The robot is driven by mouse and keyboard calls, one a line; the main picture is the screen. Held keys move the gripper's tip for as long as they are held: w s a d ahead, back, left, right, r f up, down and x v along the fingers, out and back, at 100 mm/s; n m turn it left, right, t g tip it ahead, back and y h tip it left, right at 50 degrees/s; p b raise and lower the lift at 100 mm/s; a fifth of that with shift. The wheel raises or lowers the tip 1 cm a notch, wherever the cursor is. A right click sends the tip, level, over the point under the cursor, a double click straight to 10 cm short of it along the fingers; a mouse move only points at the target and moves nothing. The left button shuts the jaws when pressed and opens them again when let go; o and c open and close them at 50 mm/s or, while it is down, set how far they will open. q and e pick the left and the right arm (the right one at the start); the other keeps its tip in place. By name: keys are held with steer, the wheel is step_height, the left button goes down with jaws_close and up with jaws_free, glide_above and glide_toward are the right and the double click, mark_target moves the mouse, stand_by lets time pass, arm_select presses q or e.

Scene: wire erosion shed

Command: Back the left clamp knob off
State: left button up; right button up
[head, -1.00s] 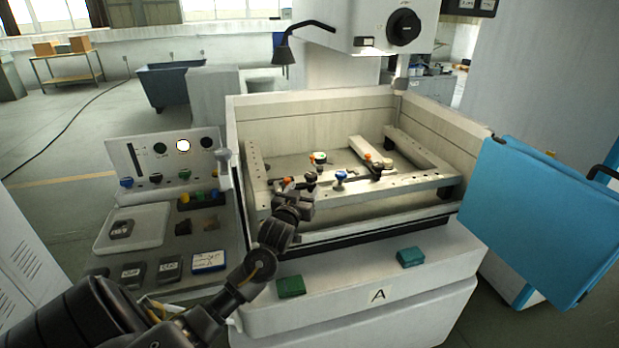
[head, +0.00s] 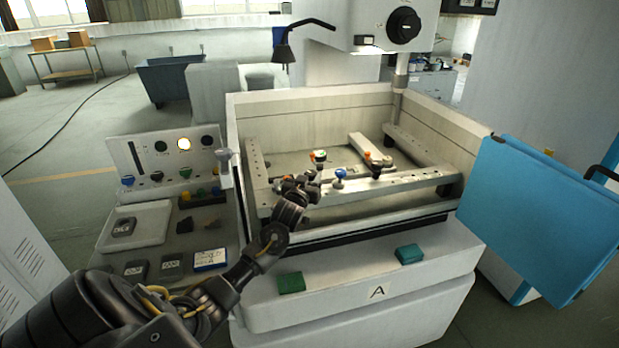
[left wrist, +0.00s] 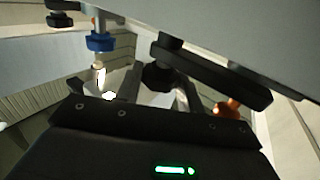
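The left clamp knob (head: 313,175) is black and stands on the front rail, partly hidden by my left gripper. In the left wrist view a black knob (left wrist: 157,78) sits beneath a dark clamp bar (left wrist: 215,74), as the picture is turned over. My left gripper (head: 305,186) is at the knob. In the wrist view its fingers (left wrist: 160,92) stand apart on either side of the knob; I see no clear grip on it. The right clamp knob (head: 376,169) is black too. My right gripper is not in view.
A blue knob (head: 340,174) stands just right of the left knob; it also shows in the wrist view (left wrist: 100,42). Tank walls (head: 315,118) surround the rails. Two green blocks (head: 291,282) (head: 409,254) lie on the front ledge.

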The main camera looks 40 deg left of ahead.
arm_select(q)
steer(key=c, duration=0.4)
steer(key=shift+d+y, duration=0.1)
steer(key=shift+y, duration=0.2)
steer(key=n+y, duration=0.1)
steer(key=n+g+y, duration=0.2)
steer(key=shift+w+d, duration=0.2)
steer(key=shift+d, duration=0.05)
steer(key=shift+w+f+n+g+y, duration=0.1)
steer(key=shift+n+g+y, duration=0.8)
steer(key=shift+y, duration=0.3)
steer(key=shift+d+n+g+y, duration=0.1)
steer(key=shift+n+g+y, duration=0.3)
steer(key=shift+g+y, duration=0.15)
steer(key=shift+f+n+g+y+b, duration=0.15)
steer(key=shift+n+g+y+b, duration=0.2)
steer(key=shift+n+g+b, duration=0.15)
steer(key=n+g+y+b, duration=0.1)
steer(key=g+b, duration=0.1)
steer(key=n+g+y+b, duration=0.1)
steer(key=b, duration=0.1)
steer(key=n+g+b, duration=0.1)
steer(key=g+b, duration=0.1)
steer(key=shift+w+d+n+g+y, duration=0.1)
steer(key=shift+w+n+g+y, duration=0.15)
steer(key=shift+n+g+y, duration=0.15)
steer(key=shift+r+n+g+b, duration=0.2)
steer(key=shift+n+g+b, duration=0.3)
steer(key=shift+b, duration=0.55)
